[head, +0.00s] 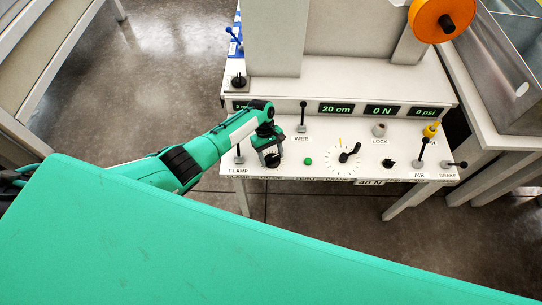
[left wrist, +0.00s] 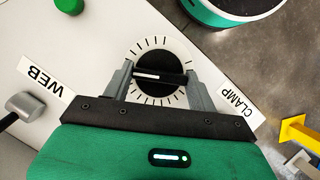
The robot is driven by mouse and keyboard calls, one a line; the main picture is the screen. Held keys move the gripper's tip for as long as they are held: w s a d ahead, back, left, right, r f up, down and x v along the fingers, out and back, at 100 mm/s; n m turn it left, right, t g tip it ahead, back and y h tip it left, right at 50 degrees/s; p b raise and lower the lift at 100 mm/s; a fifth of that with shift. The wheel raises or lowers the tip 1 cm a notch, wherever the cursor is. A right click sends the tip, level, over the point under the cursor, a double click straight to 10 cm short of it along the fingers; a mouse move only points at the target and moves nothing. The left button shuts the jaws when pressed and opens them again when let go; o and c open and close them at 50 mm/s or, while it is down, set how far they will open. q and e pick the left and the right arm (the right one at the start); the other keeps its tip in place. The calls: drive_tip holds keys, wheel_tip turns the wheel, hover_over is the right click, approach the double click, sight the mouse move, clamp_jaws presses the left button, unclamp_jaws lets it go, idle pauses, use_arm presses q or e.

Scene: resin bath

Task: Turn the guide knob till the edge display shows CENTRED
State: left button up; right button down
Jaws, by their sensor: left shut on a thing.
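The guide knob (head: 272,162) is a black knob at the left of the white panel's sloping front. In the left wrist view the knob (left wrist: 160,87) has a white pointer line and sits on a white dial (left wrist: 183,48) with black ticks. My left gripper (head: 271,153) is over it, with its two grey fingers (left wrist: 159,80) shut on opposite sides of the knob. The edge display (head: 241,105) is the leftmost one, partly hidden behind my left arm. Its small green text seems to begin with a 3; I cannot read CENTRED on it. My right gripper is not in view.
Near the knob stand the WEB lever (head: 302,115), the CLAMP lever (head: 238,153) and a green button (head: 308,161). Further right are a large dial pointer (head: 348,153), the LOCK knob (head: 380,130) and the AIR lever (head: 420,152). Other displays read 20 cm, 0 N and 0 psi.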

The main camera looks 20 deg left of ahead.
use_arm(q)
drive_tip(key=m+y, duration=0.1)
drive_tip(key=m, duration=0.1)
drive_tip(key=m+g+y+b, duration=0.1)
drive_tip(key=m, duration=0.2)
drive_tip(key=shift+d, duration=0.15)
drive_tip(key=shift+w+m, duration=0.1)
drive_tip(key=shift+m, duration=0.3)
drive_tip(key=o, duration=1)
drive_tip(key=shift+r, duration=0.1)
drive_tip(key=b+v, duration=0.1)
drive_tip(key=v, duration=1.2)
drive_tip(key=shift+w+r, duration=0.2)
drive_tip(key=shift+r, duration=0.1)
